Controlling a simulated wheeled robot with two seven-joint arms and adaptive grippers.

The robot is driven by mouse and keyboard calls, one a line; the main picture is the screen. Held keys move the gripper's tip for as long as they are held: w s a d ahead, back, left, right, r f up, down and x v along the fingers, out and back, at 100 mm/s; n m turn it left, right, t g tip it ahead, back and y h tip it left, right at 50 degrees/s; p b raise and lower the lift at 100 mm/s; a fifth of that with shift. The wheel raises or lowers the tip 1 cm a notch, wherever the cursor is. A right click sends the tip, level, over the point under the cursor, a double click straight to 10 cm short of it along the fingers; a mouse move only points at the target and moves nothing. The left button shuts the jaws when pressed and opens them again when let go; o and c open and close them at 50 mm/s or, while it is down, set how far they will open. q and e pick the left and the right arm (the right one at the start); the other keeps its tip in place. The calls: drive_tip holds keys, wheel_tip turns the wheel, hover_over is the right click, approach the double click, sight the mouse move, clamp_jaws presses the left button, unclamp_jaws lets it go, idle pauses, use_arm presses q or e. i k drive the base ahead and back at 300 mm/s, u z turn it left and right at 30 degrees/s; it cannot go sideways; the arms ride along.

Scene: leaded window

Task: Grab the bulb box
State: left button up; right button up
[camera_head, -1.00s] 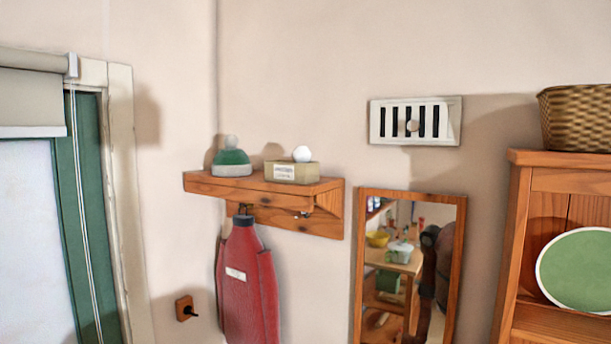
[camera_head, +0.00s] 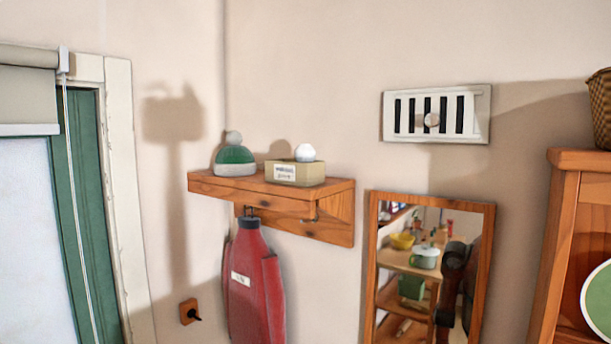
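The bulb box (camera_head: 295,173) is a small tan box with a white label on its front. A round white bulb (camera_head: 305,153) shows at its top. The box stands on the right part of a wooden wall shelf (camera_head: 331,199). A green and grey knit hat (camera_head: 235,157) with a pompom sits to its left, apart from it. Neither of my grippers shows directly in the head view.
A red garment or bag (camera_head: 252,290) hangs from a hook under the shelf. A wood-framed mirror (camera_head: 371,260) hangs to the right, below a white vent (camera_head: 436,113). A wooden cabinet (camera_head: 566,230) stands at the right, and a window (camera_head: 35,220) is at the left.

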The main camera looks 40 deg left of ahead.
sight(288, 171)
drive_tip(key=u, duration=1.55)
